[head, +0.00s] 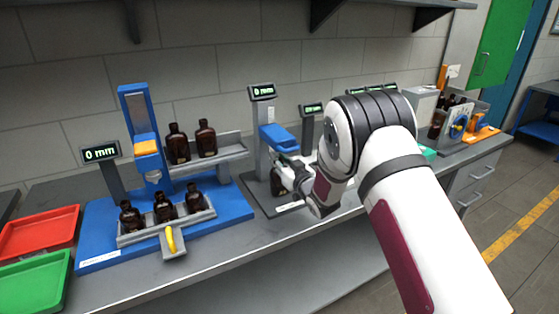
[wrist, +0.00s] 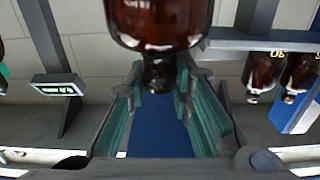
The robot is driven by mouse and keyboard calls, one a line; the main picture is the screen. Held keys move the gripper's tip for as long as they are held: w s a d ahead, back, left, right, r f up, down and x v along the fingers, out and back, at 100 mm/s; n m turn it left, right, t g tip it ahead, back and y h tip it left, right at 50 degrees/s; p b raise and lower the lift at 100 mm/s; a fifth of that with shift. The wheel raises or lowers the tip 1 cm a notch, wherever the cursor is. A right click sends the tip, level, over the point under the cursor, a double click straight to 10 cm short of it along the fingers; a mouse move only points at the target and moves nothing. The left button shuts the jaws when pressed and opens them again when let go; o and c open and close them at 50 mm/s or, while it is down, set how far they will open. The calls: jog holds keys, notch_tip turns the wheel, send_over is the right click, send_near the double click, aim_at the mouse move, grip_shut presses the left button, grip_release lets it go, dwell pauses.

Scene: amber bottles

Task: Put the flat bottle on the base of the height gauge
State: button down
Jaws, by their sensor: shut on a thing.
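An amber bottle (wrist: 158,22) shows close up in the wrist view, its neck between the two teal-lined fingers of my gripper (wrist: 158,80). The picture appears upside down, so the bottle's body hangs beyond the neck. In the head view my gripper (head: 292,165) is beside the height gauge, shut on this dark bottle (head: 278,184), which is partly hidden by the gripper. The height gauge has a grey column (head: 262,135), a blue measuring head (head: 279,138) and a dark flat base (head: 264,204). The bottle is over or on the base; I cannot tell whether it touches.
A blue fixture (head: 100,232) on the left holds several amber bottles (head: 164,207) in two rows, with a yellow lever (head: 171,240) in front. Red (head: 40,232) and green (head: 38,280) trays lie far left. More bottles and equipment (head: 459,125) stand at the right end.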

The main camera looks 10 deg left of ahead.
jog(key=shift+f, duration=0.1)
jog(key=c, duration=1.4)
grip_release()
